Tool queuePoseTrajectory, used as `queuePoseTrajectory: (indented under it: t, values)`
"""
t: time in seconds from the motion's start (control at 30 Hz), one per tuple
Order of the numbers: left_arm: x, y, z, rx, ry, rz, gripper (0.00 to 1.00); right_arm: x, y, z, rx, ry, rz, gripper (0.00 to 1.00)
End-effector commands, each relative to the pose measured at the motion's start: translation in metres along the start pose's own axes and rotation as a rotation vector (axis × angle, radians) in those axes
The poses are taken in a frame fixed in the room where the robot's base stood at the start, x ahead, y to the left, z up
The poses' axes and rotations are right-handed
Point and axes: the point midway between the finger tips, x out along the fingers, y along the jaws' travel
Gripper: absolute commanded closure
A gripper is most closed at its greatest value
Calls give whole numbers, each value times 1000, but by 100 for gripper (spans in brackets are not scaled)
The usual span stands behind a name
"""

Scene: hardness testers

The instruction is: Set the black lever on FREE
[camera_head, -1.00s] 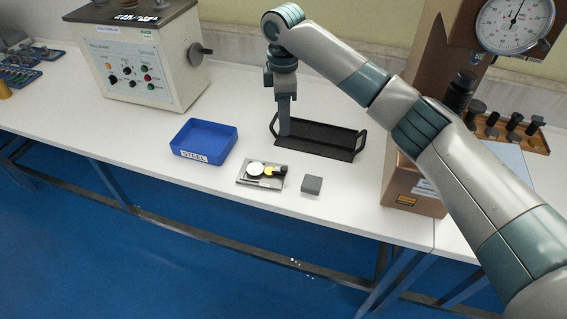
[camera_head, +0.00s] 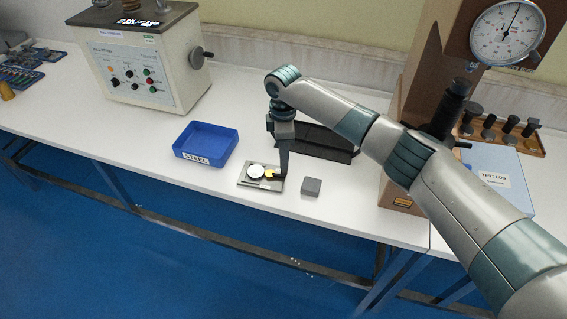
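The black lever (camera_head: 272,174) is a small dark piece on the right side of a flat metal plate (camera_head: 246,184) on the white table. A white disc (camera_head: 256,171) and a yellow patch (camera_head: 268,172) sit beside it on the plate. I cannot read any FREE marking. My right gripper (camera_head: 283,174) points down at the plate's right edge, right at the lever; contact is not clear. Its fingers show as one narrow dark shape, so I cannot tell if they are open. My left gripper is not in view.
A blue STEEL tray (camera_head: 206,157) stands left of the plate. A grey block (camera_head: 311,186) lies close to its right. A black tray (camera_head: 325,143) is behind, partly hidden by my arm. A brown tester (camera_head: 480,50) stands right, a control box (camera_head: 145,65) at back left.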

Motion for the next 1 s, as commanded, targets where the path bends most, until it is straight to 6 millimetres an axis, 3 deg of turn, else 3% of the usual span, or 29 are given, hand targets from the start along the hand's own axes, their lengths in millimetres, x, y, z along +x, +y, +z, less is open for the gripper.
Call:
queuePoseTrajectory:
  t: [0.33, 0.8, 0.93, 1.0]
  values:
    - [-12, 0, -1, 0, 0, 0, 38, 48, 0, 0, 1, -1, -2, 65]
    - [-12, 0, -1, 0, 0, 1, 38, 58, 0, 0, 0, 0, -1, 65]
    - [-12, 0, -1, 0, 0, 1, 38, 57, 0, 0, 1, 0, -1, 96]
    - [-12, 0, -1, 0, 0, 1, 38, 57, 0, 0, 1, 0, -1, 100]
